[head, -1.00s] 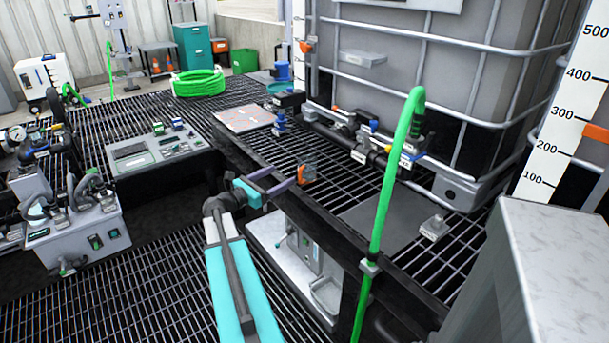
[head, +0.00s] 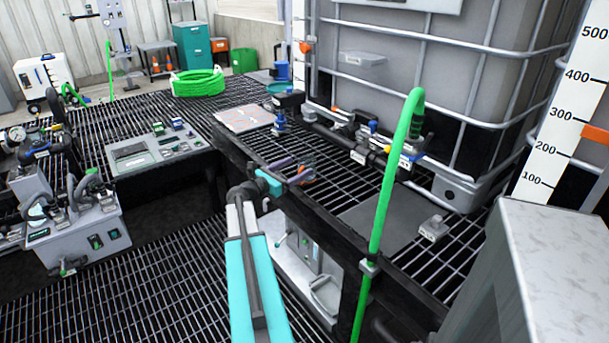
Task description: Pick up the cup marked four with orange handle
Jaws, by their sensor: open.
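A small cup with an orange part (head: 308,171) stands on the black grating shelf near its front edge, in the middle of the head view. It is largely hidden by my gripper, and no number on it can be read. My gripper (head: 294,170) is open, its two purple-grey fingers pointing right at the cup. The fingertips overlap the cup in the picture; I cannot tell whether they are around it or just in front of it.
A green hose (head: 388,190) rises to the right of the cup. A dark flat plate (head: 378,222) and a small clear block (head: 433,228) lie on the shelf. A large caged tank (head: 460,90) stands behind. A pink-white board (head: 243,118) lies to the left.

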